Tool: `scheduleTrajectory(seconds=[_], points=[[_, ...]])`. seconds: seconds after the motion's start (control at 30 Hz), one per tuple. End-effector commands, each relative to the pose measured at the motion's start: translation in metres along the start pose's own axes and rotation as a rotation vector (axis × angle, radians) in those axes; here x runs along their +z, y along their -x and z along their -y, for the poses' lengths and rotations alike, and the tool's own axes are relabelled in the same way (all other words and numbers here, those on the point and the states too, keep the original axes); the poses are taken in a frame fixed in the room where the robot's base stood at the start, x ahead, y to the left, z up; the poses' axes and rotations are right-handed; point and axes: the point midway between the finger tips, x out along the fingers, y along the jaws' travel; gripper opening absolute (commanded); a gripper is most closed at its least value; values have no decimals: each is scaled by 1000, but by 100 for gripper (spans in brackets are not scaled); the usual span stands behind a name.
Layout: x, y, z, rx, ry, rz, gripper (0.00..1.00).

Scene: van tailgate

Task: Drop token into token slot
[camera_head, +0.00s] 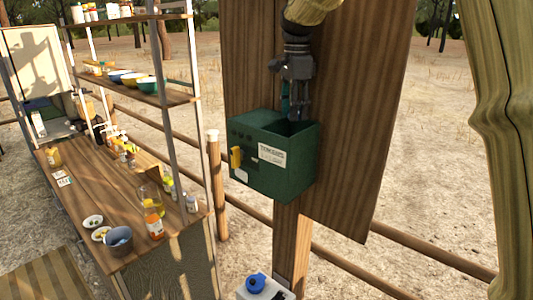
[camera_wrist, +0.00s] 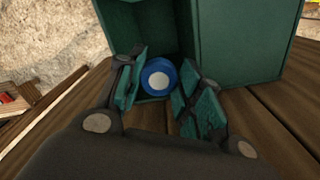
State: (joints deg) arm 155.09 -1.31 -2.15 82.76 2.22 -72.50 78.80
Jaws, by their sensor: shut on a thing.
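A green box (camera_head: 265,160) with a label that seems to read "TOKENS" is fixed to a wooden post. Its top is open at the right, and a yellow part sits on its front. My gripper (camera_head: 295,110) points down over this opening, with its fingertips at or just inside the rim. The token is hidden in the head view.
A wooden counter (camera_head: 85,185) with bottles and small bowls stands at the left, under shelves (camera_head: 150,93). A wide wooden board (camera_head: 365,110) rises right behind the box. A white case (camera_head: 265,292) with a blue top is below. Fence rails cross behind.

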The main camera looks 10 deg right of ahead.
Motion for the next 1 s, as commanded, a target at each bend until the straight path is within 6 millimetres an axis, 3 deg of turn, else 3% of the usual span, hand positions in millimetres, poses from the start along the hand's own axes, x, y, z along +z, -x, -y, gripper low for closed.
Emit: scheduleTrajectory(seconds=[0.2,0.57,0.6,0.7,1.0], points=[[0,-12,0,-1,0,-1,23],[2,-16,0,-1,2,-1,23],[2,-15,0,-1,2,-1,41],[2,-15,0,-1,2,-1,60],[2,-15,0,-1,2,-1,61]])
